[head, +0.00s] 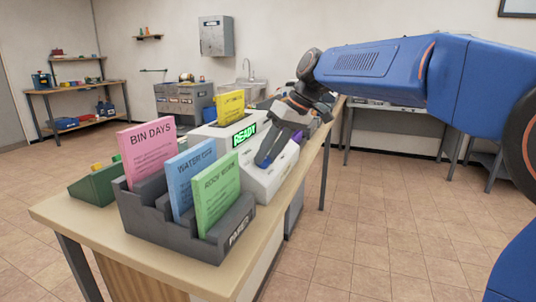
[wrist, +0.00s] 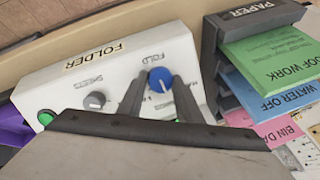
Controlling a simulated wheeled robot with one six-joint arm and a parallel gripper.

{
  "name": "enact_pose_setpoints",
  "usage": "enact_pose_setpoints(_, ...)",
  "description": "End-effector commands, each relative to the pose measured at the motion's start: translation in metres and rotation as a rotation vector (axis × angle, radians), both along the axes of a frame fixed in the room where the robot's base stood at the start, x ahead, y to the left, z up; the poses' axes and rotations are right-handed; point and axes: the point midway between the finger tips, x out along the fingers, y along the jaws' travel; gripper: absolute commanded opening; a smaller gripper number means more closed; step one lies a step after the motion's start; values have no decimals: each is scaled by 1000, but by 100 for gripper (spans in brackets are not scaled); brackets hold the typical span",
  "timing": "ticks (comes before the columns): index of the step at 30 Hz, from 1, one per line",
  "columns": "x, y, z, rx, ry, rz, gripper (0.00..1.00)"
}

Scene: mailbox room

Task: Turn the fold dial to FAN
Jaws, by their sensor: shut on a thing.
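The white folder machine (head: 262,185) stands on the table behind the paper rack, with a lit green READY display (head: 244,134). In the wrist view, its FOLDER panel (wrist: 95,68) appears upside down. The blue fold dial (wrist: 158,74) has a white pointer line, and small letter marks beside it are partly covered. My gripper (wrist: 160,88) is shut on the blue dial, one dark finger on each side. Its fingers hide part of the lettering, so I cannot read which setting the pointer faces.
A grey speed knob (wrist: 95,100) and a green button (wrist: 46,117) sit on the same panel. The dark paper rack (head: 190,238) with pink, blue and green sheets stands close beside the machine. A yellow sheet (head: 230,106) stands in its top. The floor right of the table is clear.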

Motion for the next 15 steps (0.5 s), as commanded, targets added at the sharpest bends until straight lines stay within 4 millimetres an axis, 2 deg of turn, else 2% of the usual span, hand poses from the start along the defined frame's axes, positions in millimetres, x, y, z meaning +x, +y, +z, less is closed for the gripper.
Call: enact_pose_setpoints(15, 0, -2, -1, 95, 259, -406, 9)
